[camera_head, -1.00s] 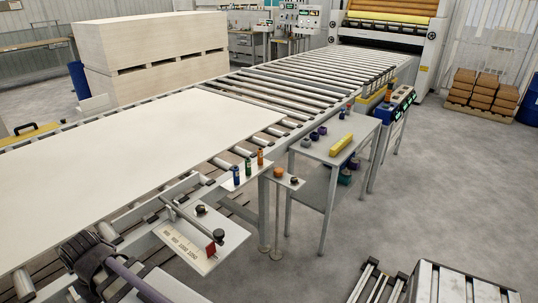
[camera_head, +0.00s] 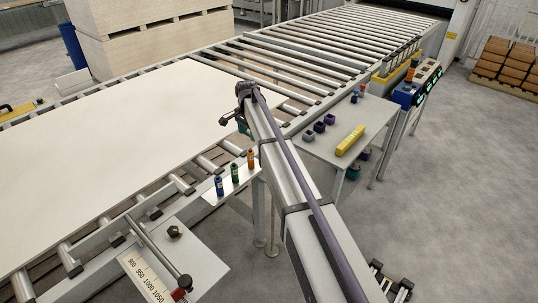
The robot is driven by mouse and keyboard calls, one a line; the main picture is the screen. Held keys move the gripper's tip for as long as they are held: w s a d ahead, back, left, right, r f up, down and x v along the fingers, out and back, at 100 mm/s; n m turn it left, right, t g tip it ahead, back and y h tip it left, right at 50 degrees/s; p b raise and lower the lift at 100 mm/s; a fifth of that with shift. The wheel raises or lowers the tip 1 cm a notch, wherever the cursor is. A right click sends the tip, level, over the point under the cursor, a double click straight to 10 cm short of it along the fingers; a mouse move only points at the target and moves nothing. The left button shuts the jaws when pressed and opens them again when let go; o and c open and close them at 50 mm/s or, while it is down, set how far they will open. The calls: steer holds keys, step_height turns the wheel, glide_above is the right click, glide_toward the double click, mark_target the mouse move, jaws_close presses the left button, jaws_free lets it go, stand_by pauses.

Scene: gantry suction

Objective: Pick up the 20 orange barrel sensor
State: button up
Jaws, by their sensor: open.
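The orange barrel sensor (camera_head: 250,158) stands upright on a small white shelf (camera_head: 225,190) beside the roller conveyor. It is the rightmost in a short row with a green barrel sensor (camera_head: 235,173) and a blue barrel sensor (camera_head: 219,187). My arm reaches in from the lower right. My gripper (camera_head: 233,118) is at its far end, over the edge of the large pale board, above and beyond the orange sensor in the picture. It is open and apart from the sensors. Its fingers are small and dark here.
The pale board (camera_head: 120,150) lies on the rollers. A grey side table (camera_head: 345,130) right of my arm holds a yellow block (camera_head: 350,140) and several small dark parts. A plate with a printed scale (camera_head: 150,275) is at the lower left.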

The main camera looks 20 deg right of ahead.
mark_target(250, 151)
step_height(250, 151, down, 11)
steer(key=b, duration=1.1)
steer(key=shift+w+d+f, duration=0.1)
steer(key=shift+w+f, duration=0.05)
steer(key=shift+f, duration=0.05)
steer(key=shift+r, duration=0.25)
steer(key=shift+c, duration=0.2)
steer(key=c, duration=1)
step_height(250, 151, up, 10)
steer(key=p, duration=1)
steer(key=shift+r+p, duration=0.15)
steer(key=shift+p, duration=0.2)
steer(key=shift+f, duration=0.2)
